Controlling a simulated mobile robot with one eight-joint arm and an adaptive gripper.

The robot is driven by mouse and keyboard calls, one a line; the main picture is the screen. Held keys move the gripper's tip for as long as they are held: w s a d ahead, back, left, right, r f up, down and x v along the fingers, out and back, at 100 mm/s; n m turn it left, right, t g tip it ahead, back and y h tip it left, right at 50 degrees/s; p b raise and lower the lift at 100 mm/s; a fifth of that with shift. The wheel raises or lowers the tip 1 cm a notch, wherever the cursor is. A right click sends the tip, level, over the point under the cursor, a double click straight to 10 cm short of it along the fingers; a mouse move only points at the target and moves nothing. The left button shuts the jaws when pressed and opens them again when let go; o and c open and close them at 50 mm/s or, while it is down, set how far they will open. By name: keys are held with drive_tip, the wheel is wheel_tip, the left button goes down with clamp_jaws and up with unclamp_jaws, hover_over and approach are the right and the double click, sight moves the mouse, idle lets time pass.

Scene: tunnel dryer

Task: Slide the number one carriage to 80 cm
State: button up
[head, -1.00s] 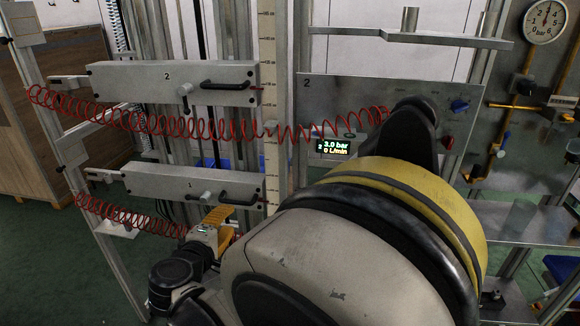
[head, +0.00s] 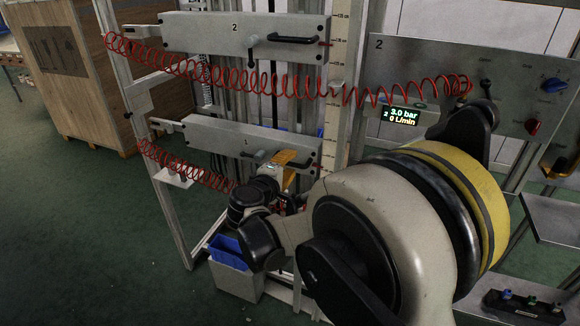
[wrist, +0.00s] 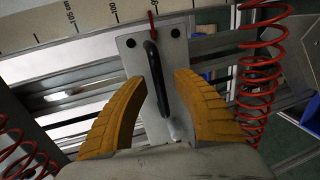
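The number one carriage (head: 225,137) is a grey plate marked 1, below the similar number two carriage (head: 205,32). It carries a grey clamp knob and a black bar handle, which shows in the wrist view (wrist: 157,80). A vertical scale (head: 338,75) stands just right of the carriages. My gripper (head: 287,163) has orange ribbed fingers and is at the handle end of the number one carriage. In the wrist view my gripper (wrist: 157,84) is open, with the handle between the fingers and gaps at both sides. The exact carriage reading is too small to tell.
Red coiled hoses (head: 255,83) hang across the front of the frame. A control panel (head: 440,60) with a display of 3.0 bar and 0 L/min is at right. A grey bin (head: 236,280) with blue contents stands below.

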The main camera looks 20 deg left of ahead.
clamp_jaws()
wheel_tip(320, 180, down, 16)
drive_tip(key=shift+f, duration=0.25)
idle(0.3)
drive_tip(key=shift+s+d, duration=0.1)
drive_tip(key=shift+s, duration=0.05)
unclamp_jaws()
drive_tip(key=shift+f, duration=0.15)
drive_tip(key=v, duration=1.2)
